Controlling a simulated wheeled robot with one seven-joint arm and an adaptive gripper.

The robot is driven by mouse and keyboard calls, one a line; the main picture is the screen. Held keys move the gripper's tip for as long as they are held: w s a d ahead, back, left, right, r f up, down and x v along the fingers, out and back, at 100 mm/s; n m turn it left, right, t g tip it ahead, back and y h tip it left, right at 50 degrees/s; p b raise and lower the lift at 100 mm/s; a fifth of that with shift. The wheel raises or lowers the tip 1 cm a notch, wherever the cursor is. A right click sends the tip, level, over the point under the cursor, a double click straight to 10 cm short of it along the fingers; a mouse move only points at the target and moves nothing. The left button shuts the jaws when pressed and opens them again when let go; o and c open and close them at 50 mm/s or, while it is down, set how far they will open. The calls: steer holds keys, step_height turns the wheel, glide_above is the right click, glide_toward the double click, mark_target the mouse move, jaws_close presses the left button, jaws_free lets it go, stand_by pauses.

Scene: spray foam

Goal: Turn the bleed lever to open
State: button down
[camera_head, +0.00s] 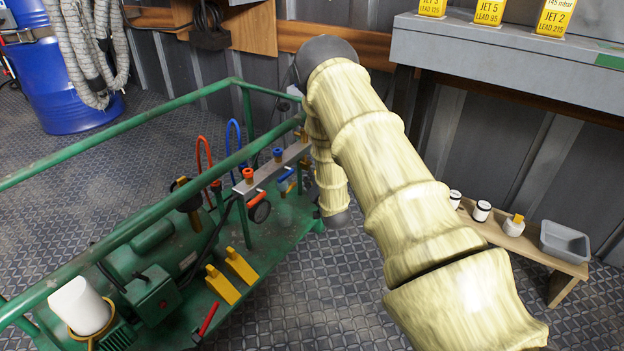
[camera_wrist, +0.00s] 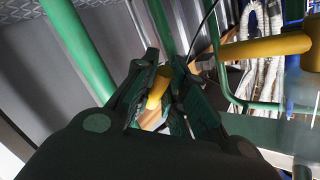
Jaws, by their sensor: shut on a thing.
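My gripper (camera_wrist: 166,72) shows in the wrist view with its dark fingers closed on a short yellow bar (camera_wrist: 155,92). I cannot tell for certain whether this bar is the bleed lever. A thicker yellow bar (camera_wrist: 265,47) reaches in from the right, apart from the fingers. In the head view my arm hides the gripper. A grey manifold bar (camera_head: 268,170) there carries an orange knob, a blue knob, a red lever (camera_head: 257,198) and a blue lever (camera_head: 286,174). Part of the manifold's right end is behind my arm.
The green frame's rails (camera_head: 130,235) surround the machine and also pass close to the gripper in the wrist view (camera_wrist: 78,45). Yellow pedals (camera_head: 222,284) sit on the green base. A wooden bench (camera_head: 520,240) with a grey tray (camera_head: 564,242) stands at right. A blue drum (camera_head: 55,80) stands back left.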

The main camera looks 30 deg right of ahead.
steer(key=shift+w+d+f+n+t+p, duration=0.15)
steer(key=shift+d+f+n+t+p, duration=0.25)
steer(key=shift+n+t, duration=0.8)
steer(key=shift+w+d+f+n+t+p, duration=0.2)
steer(key=shift+d+n+t, duration=0.5)
steer(key=shift+n, duration=0.9)
steer(key=shift+w+d+f+n+t+p, duration=0.15)
steer(key=shift+d+n+t+p, duration=0.25)
steer(key=shift+n+t, duration=0.8)
steer(key=shift+n, duration=0.3)
steer(key=c, duration=1.7)
jaws_free()
steer(key=v, duration=1.2)
steer(key=shift+d+r, duration=0.1)
steer(key=shift+s, duration=0.1)
